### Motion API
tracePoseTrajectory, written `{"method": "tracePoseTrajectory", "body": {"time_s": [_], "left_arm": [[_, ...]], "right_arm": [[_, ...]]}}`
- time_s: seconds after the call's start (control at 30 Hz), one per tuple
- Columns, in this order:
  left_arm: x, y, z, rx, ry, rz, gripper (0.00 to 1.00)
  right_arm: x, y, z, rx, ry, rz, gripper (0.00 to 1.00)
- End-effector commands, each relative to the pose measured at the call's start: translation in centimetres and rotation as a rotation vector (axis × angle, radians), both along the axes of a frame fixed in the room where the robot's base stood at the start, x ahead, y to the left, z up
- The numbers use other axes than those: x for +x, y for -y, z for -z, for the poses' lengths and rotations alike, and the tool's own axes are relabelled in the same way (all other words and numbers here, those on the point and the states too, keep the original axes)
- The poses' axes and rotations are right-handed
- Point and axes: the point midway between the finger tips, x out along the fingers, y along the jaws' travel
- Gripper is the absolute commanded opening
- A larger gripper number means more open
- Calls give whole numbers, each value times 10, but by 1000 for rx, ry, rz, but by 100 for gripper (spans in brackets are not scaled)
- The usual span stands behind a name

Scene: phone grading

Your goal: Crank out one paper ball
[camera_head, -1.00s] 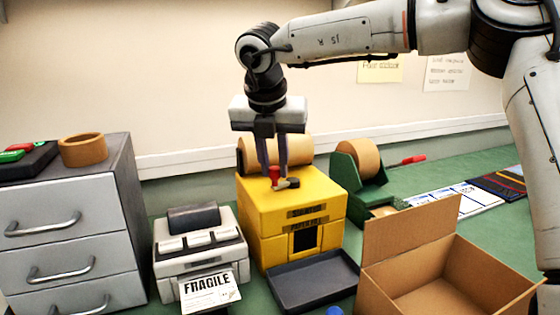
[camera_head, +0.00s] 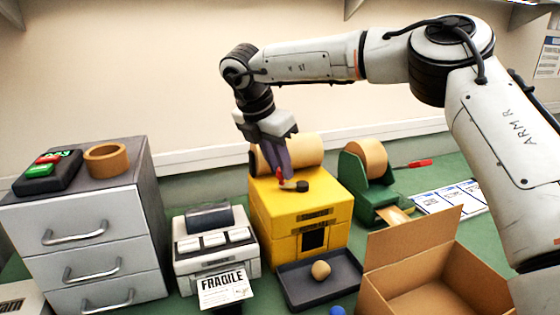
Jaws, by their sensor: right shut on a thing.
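A yellow paper-ball machine (camera_head: 282,227) stands on the green bench with a dark opening in its front and a roll of brown paper behind its top. A crank with a red knob (camera_head: 281,179) and a dark hub (camera_head: 302,186) is on its top. My right gripper (camera_head: 284,178) is shut on the red knob, tilted, reaching down from above. A brown paper ball (camera_head: 320,270) lies in the dark tray (camera_head: 292,291) in front of the machine. My left gripper is not in view.
A label printer (camera_head: 215,250) with a FRAGILE label stands left of the machine, beside a grey drawer cabinet (camera_head: 135,208). An open cardboard box (camera_head: 398,249) is at the front right. A green tape dispenser (camera_head: 381,203) stands behind it.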

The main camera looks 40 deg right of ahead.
Motion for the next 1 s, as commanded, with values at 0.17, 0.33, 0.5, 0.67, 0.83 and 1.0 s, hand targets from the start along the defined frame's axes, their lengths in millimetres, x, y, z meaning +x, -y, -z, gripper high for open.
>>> {"method": "tracePoseTrajectory", "body": {"time_s": [0.17,0.33,0.5,0.67,0.83,1.0], "left_arm": [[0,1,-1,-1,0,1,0],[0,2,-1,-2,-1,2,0],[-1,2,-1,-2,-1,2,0],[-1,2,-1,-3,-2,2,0],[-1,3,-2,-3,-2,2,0],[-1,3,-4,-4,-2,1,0]], "right_arm": [[1,0,0,0,2,2,0],[1,0,0,-1,2,1,0],[1,0,0,-1,2,1,38],[0,0,0,-1,1,1,38],[0,-2,-5,-1,1,1,38],[-1,-12,-30,2,3,0,38]]}}
